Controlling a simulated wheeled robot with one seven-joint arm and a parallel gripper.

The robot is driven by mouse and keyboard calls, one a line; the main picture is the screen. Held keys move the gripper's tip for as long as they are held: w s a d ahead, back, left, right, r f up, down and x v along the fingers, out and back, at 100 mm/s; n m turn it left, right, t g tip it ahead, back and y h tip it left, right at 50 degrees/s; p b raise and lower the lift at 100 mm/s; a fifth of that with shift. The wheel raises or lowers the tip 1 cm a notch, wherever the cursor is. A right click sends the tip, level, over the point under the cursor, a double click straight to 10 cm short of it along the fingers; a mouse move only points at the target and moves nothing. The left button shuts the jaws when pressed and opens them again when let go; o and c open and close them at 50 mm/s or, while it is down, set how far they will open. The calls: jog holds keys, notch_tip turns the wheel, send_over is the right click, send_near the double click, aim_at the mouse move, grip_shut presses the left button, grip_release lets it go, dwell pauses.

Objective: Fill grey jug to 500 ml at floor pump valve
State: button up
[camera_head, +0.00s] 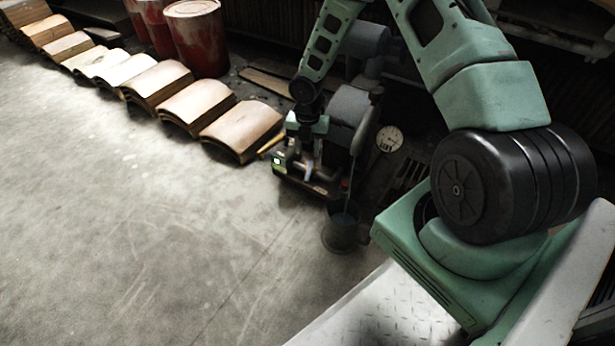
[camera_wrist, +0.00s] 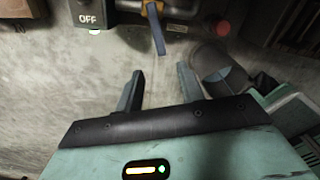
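The grey jug (camera_head: 341,234) stands on the floor at the front of the pump (camera_head: 350,106). In the wrist view a grey, round-mouthed vessel that looks like the jug (camera_wrist: 212,62) is right of my fingers. A thin pale strand runs down towards the jug in the head view; I cannot tell if it is liquid. A blue lever with a yellow collar (camera_wrist: 157,34) hangs from a pipe ahead of my fingers and looks like the valve handle. My gripper (camera_wrist: 158,84) is open and empty, short of the lever. The jug's fill level cannot be read.
A box marked OFF (camera_wrist: 90,17) with a green light is left of the lever, and a red knob (camera_wrist: 223,28) is to its right. A round dial (camera_head: 390,139) stands beside the pump. Curved brown pieces (camera_head: 241,129) and red drums (camera_head: 197,40) line the back. Open floor lies left.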

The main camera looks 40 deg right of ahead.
aim_at(307, 176)
notch_tip(307, 176, down, 11)
jog(key=b, duration=0.5)
grip_shut()
jog(key=shift+r, duration=0.15)
